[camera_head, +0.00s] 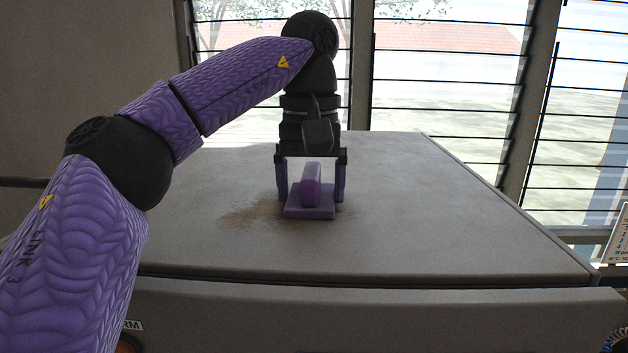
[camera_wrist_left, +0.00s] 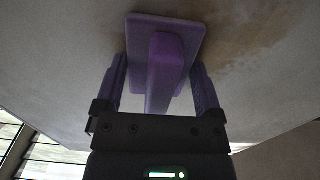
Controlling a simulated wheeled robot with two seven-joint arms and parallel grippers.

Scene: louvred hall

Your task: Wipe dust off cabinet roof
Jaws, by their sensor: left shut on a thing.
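The grey cabinet roof (camera_head: 440,220) spreads out in front of me as a wide flat top. A brown dust patch (camera_head: 252,214) lies on it near the middle, mostly left of the wiper, and it also shows in the left wrist view (camera_wrist_left: 232,40). My left gripper (camera_head: 311,190) points down and is shut on the handle of a purple wiper (camera_head: 318,212). The wiper has a flat rectangular pad and a raised grip, and its pad appears to rest on the dust patch. In the left wrist view the wiper (camera_wrist_left: 165,62) sits between the two fingers. My right gripper is not in view.
A louvred window (camera_head: 445,90) stands behind the cabinet. A grey wall (camera_head: 100,60) is at the left. The cabinet's front edge (camera_head: 380,283) runs across below the dust. The roof right of the wiper is clear.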

